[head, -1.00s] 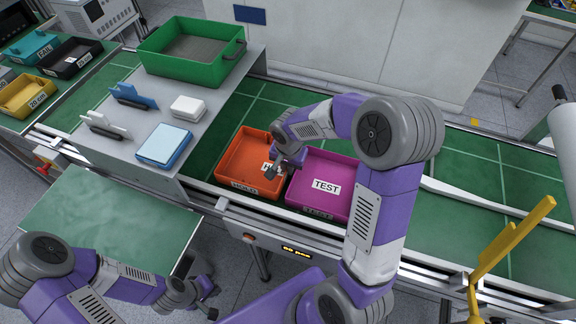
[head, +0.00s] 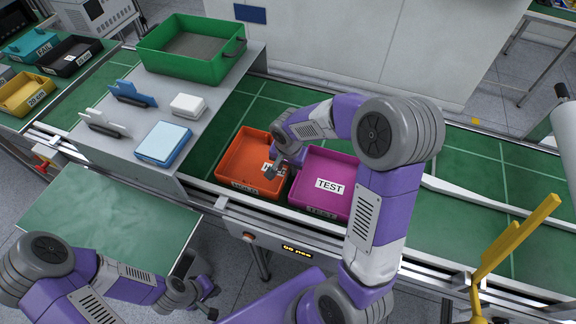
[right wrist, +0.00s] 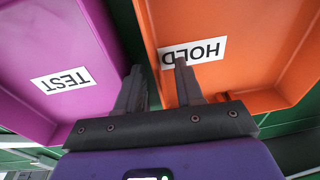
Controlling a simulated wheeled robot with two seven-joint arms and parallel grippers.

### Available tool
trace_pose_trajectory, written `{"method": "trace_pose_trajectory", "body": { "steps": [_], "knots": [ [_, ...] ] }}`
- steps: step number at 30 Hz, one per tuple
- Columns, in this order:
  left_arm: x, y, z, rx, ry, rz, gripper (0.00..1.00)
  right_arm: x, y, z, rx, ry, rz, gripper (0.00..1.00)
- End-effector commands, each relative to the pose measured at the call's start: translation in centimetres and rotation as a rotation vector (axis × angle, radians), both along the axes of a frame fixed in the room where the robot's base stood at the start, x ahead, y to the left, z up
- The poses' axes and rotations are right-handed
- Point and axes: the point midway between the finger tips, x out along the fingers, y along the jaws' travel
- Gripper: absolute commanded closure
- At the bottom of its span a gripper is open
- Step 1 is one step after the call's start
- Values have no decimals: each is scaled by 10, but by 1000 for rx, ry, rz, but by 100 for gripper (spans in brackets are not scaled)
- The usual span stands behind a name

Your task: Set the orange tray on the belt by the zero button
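The orange tray (head: 237,157), labelled HOLD, sits on the green belt (head: 263,112), close beside the magenta TEST tray (head: 342,164). My right gripper (head: 278,168) is at the orange tray's right wall. In the right wrist view, the fingers of this gripper (right wrist: 158,85) stand apart, one inside the orange tray (right wrist: 238,62) and one in the gap beside the magenta tray (right wrist: 65,45). The wall lies between them, with space showing. My left gripper (head: 211,300) is low in front of the belt, empty, its fingers apart. A small orange-red button (head: 248,237) sits on the belt's front, beside a lit display (head: 297,251).
A grey shelf (head: 212,98) left of the trays carries a green crate (head: 150,62), a blue-white box (head: 164,143) and smaller items. A green-topped table (head: 105,215) stands front left. A yellow post (head: 500,250) rises at right. The belt right of the magenta tray is largely clear.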

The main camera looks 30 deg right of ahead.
Motion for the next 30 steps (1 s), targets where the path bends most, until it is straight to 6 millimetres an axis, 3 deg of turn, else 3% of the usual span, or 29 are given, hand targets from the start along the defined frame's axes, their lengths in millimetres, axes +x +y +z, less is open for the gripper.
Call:
{"method": "trace_pose_trajectory", "body": {
  "steps": [5, 18, 30],
  "knots": [
    [0, 0, 1, 0, 0, 0, 100, -2, -1, 3, -2, 6, -2, 61],
    [0, 0, 17, 0, 0, 0, 100, -8, 4, 68, -1, -1, 0, 61],
    [0, 0, 17, 0, 0, 0, 100, -9, 5, 75, -1, 1, 0, 61]
  ]
}}
